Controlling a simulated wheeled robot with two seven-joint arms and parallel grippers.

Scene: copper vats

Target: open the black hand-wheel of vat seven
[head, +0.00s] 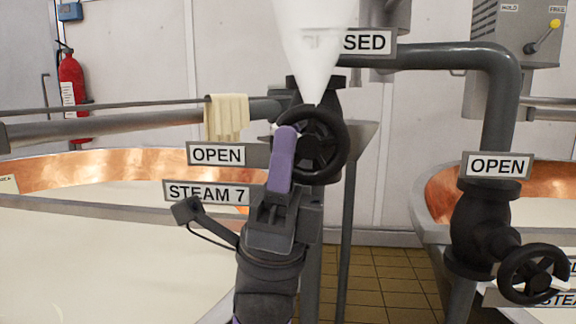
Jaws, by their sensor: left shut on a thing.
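The black hand-wheel (339,148) is in the middle of the head view, facing me on a valve beside the STEAM 7 sign (200,192). My left gripper (287,138), with purple fingers, reaches up from below and is shut on the left side of the wheel's rim. Its fingers hide that part of the rim. An OPEN sign (217,154) is left of the wheel. A sign reading "SED" (366,42) is above right, its left part hidden by a white cone (316,45). My right gripper is not in view.
A second black hand-wheel (533,274) is on a valve at the lower right, under another OPEN sign (495,165). Copper-lined vats stand left and right. A pale cloth (227,118) hangs on the rail. Tiled floor (385,275) shows between the vats.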

